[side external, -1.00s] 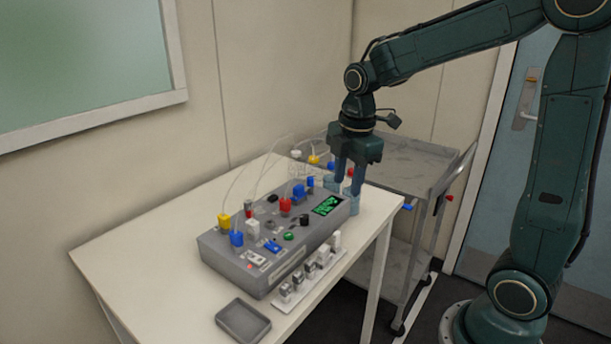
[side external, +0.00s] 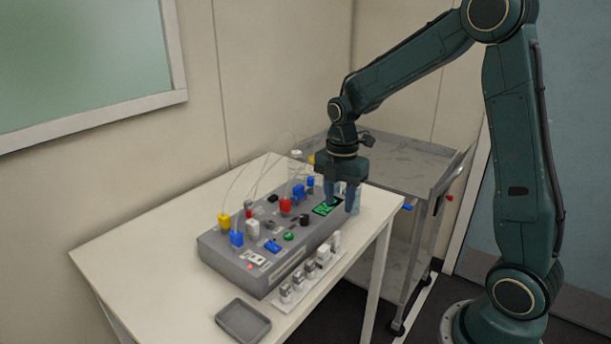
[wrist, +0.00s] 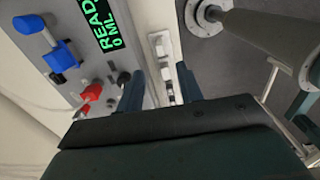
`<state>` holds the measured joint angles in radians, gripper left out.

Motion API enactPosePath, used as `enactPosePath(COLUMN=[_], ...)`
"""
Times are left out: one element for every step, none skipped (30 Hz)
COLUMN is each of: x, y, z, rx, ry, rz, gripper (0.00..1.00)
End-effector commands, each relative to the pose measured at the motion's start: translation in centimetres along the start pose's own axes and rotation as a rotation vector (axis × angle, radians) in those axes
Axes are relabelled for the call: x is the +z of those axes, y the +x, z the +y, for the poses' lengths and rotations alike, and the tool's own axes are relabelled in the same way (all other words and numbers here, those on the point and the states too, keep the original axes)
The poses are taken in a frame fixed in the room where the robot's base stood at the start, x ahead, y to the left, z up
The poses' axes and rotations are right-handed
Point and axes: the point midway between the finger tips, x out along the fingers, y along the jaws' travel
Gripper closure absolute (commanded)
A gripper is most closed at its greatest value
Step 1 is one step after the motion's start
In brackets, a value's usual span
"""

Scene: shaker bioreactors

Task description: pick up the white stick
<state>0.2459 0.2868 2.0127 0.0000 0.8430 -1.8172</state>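White sticks stand in a low white rack (side external: 312,272) along the front of the grey device (side external: 232,262). The whitest one, the white stick (side external: 336,241), is at the rack's right end, with another pale piece (side external: 323,251) beside it. In the wrist view a white piece (wrist: 160,43) shows beyond and between my fingers; I cannot tell for certain which piece it is. My gripper (side external: 341,208) points down above the device's right end, near the green display. Its fingers are apart and empty, and they also show in the wrist view (wrist: 160,88).
The device carries red, blue, yellow and white fittings (side external: 286,205) with thin tubes. A clear container (side external: 354,203) is partly hidden behind my gripper. A grey tray (side external: 243,321) lies at the table's front. A metal cart (side external: 400,160) stands behind.

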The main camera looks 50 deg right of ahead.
Motion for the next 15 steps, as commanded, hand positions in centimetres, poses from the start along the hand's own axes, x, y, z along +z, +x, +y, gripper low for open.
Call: enactPosePath(x=[0.0,0.0,0.0,0.0,0.0,0.0,0.0,0.0,0.0,0.0,0.0,0.0,0.0,0.0,0.0], y=[0.9,1.3,2.0,2.4,2.8,3.4,3.8,4.1,4.5,4.7,4.9,5.1,5.2,5.3,5.4], z=[0.0,0.0,-0.1,-0.1,-0.1,0.0,0.0,0.0,0.0,0.0,0.0,0.0,0.0,0.0,0.0], rx=[-0.004,-0.004,-0.005,-0.004,-0.004,-0.003,-0.004,-0.003,-0.002,-0.002,-0.002,-0.001,0.0,0.0,0.001], ry=[0.0,0.0,0.0,0.0,0.0,0.0,0.0,0.0,0.0,0.0,0.0,0.0,0.0,0.0,0.0], rz=[0.001,0.001,0.001,0.001,0.001,0.001,0.001,0.001,0.001,0.001,0.001,0.0,0.0,0.0,0.0], gripper=[0.64,0.64,0.64,0.64,0.64,0.64,0.64,0.64,0.64,0.64,0.64,0.64,0.64,0.64,0.64])
